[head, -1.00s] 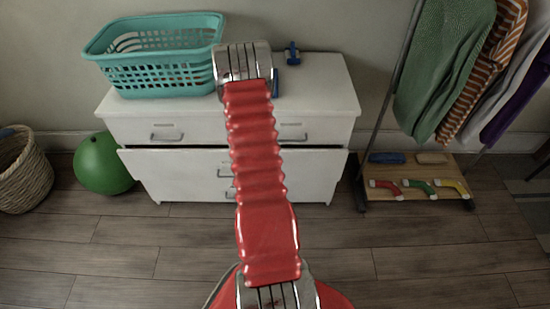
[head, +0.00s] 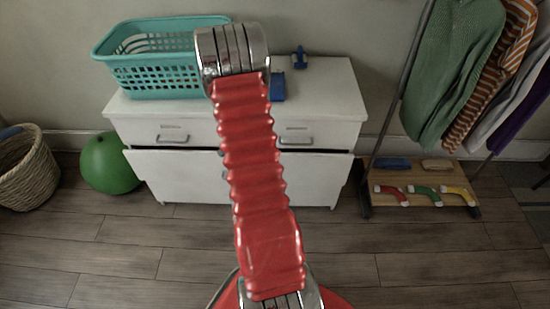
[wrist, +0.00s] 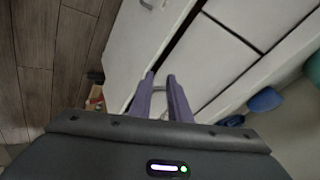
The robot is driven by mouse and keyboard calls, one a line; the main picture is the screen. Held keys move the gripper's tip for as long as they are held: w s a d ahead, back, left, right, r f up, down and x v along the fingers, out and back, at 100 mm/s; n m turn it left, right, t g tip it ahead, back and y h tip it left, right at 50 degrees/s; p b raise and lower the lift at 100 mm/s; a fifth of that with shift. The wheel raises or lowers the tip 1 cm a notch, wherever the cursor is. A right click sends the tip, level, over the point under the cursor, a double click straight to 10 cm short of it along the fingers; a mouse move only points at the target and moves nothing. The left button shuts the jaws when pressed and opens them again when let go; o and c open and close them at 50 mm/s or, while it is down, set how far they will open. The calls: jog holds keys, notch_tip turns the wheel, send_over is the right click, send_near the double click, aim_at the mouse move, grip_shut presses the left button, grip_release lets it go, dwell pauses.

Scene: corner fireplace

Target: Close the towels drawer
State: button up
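A white dresser (head: 320,88) stands against the wall in the head view. Its wide lower drawer (head: 180,178) stands out a little, with a dark gap above its front. The two upper drawers (head: 150,132) look shut; their small labels are too blurred to read, so I cannot tell which drawer is for towels.
A teal basket (head: 155,80) and small blue objects (head: 299,58) are on the dresser top. A green ball (head: 109,163) and wicker basket (head: 30,172) stand left. A clothes rack (head: 412,95) with a low wooden shelf stands right. The floor in front is clear.

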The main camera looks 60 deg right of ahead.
jog(key=w+a+r+n+t+y, duration=0.2)
jog(key=w+a+r+n+t, duration=0.3)
jog(key=w+a+r, duration=0.75)
jog(key=w+a+r+n+t+y, duration=0.1)
jog(key=a+r+n+y, duration=0.1)
jog(key=a+r+n, duration=0.35)
jog(key=w+a+r+n+t+y, duration=0.1)
jog(key=a+r+n, duration=0.1)
jog(key=a+r, duration=0.7)
jog(key=s+a+r+n+g+y, duration=0.1)
jog(key=s+a+r+n, duration=0.2)
jog(key=a, duration=0.5)
jog(key=s+a+r+n+y, duration=0.2)
jog(key=s+a+n, duration=0.25)
jog(key=a, duration=0.45)
jog(key=s+a+r+n+g, duration=0.1)
jog(key=s+a+n, duration=0.2)
jog(key=s, duration=0.5)
jog(key=s+a+r+n, duration=0.1)
jog(key=s+a+n, duration=0.2)
jog(key=s, duration=0.5)
jog(key=shift+s+a+g+h, duration=0.15)
jog(key=shift+s+g+h, duration=0.15)
jog(key=shift+g+h, duration=0.1)
jog(key=shift+a, duration=0.15)
